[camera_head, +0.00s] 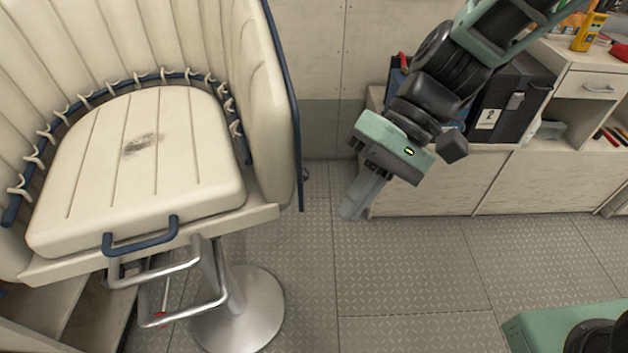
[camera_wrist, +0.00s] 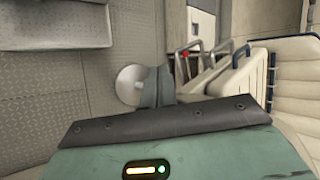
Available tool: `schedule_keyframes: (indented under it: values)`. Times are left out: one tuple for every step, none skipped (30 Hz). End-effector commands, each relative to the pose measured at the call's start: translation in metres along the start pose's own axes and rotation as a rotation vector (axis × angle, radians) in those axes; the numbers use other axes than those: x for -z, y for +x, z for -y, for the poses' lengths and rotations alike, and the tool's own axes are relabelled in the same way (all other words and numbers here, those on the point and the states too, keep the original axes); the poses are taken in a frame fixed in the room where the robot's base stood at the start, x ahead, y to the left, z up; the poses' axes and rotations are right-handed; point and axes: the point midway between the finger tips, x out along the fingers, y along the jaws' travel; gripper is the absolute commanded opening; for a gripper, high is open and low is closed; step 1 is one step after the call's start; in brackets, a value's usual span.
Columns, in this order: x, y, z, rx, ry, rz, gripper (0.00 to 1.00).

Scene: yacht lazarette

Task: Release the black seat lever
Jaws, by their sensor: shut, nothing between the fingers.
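A cream padded helm seat (camera_head: 140,165) stands on a round metal pedestal (camera_head: 238,310) at the left of the head view. A small dark knob-like part (camera_head: 305,174) shows at the right edge of the seat; I cannot tell whether it is the black seat lever. My gripper (camera_head: 352,210) is shut and empty, held in the air right of the seat, apart from it, with its fingers pointing down and slightly left. In the wrist view, the shut fingers (camera_wrist: 155,87) overlap the pedestal base (camera_wrist: 130,85), and the seat (camera_wrist: 285,80) is at the right.
A blue handle (camera_head: 140,240) and metal tube loops (camera_head: 170,290) are at the seat's front, with a small red part (camera_head: 160,318) below. A cabinet (camera_head: 490,180) with a black case (camera_head: 510,100) stands behind my gripper. The patterned floor (camera_head: 400,270) between is clear.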

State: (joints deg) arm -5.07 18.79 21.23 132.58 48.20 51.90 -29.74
Motion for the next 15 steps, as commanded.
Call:
schedule_keyframes:
  values:
    - [0.022, 0.016, -0.018, 0.079, 0.032, -0.013, 0.0]
    - [0.033, 0.019, -0.022, 0.127, 0.046, -0.026, 0.0]
    - [0.049, 0.022, -0.027, 0.191, 0.063, -0.044, 0.0]
    - [0.06, 0.024, -0.032, 0.239, 0.076, -0.062, 0.0]
    - [0.072, 0.025, -0.037, 0.287, 0.088, -0.081, 0.0]
    - [0.089, 0.026, -0.045, 0.35, 0.104, -0.11, 0.0]
    - [0.101, 0.026, -0.051, 0.397, 0.115, -0.134, 0.0]
    - [0.114, 0.026, -0.059, 0.443, 0.126, -0.161, 0.0]
    - [0.131, 0.025, -0.069, 0.503, 0.139, -0.199, 0.0]
    - [0.143, 0.024, -0.077, 0.546, 0.149, -0.229, 0.0]
    - [0.154, 0.022, -0.085, 0.587, 0.158, -0.26, 0.0]
    - [0.17, 0.019, -0.097, 0.637, 0.169, -0.303, 0.0]
    - [0.18, 0.017, -0.105, 0.673, 0.176, -0.336, 0.0]
    - [0.19, 0.014, -0.114, 0.704, 0.182, -0.368, 0.0]
    - [0.201, 0.011, -0.125, 0.743, 0.191, -0.409, 0.0]
